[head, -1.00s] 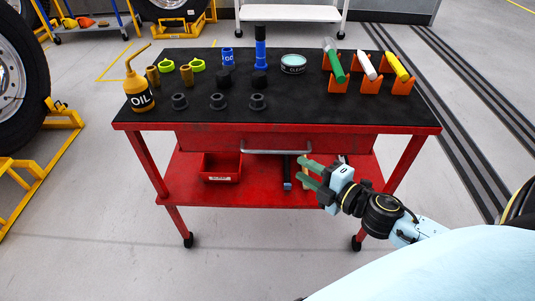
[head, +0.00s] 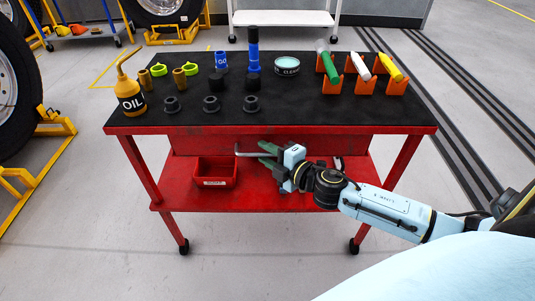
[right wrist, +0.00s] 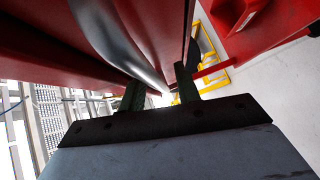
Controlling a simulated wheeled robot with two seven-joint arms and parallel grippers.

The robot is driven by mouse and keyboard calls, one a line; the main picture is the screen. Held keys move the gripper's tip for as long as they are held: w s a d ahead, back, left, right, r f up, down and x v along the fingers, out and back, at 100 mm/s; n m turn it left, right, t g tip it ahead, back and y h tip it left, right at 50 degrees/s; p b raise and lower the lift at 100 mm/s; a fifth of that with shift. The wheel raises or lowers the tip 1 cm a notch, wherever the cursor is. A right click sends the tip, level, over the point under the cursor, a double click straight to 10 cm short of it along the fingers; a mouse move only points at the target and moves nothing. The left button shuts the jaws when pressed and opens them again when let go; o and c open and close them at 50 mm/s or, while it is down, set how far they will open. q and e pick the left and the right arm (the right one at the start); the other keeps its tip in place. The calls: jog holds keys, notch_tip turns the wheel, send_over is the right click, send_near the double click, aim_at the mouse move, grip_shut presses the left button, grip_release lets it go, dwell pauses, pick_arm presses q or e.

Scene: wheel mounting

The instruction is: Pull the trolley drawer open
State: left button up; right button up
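The red trolley (head: 420,129) stands in front of me with a black mat on top. Its drawer front (head: 205,144) lies under the top and looks shut. The silver bar handle (head: 248,154) runs along the drawer front; its right part is hidden behind my right gripper (head: 266,153). The green fingers are apart, one above and one below the handle's line. In the right wrist view, the handle (right wrist: 113,40) runs toward the gap between the fingers of the gripper (right wrist: 160,88); I cannot tell whether they touch it. My left gripper is out of view.
A red bin (head: 215,174) and other items lie on the lower shelf, just below the gripper. The top holds an oil can (head: 130,98), sockets, a tin (head: 287,66) and markers in orange holders. Floor in front is clear. Wheels on yellow stands are at left.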

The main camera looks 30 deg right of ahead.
jog(key=shift+c, duration=0.4)
grip_shut()
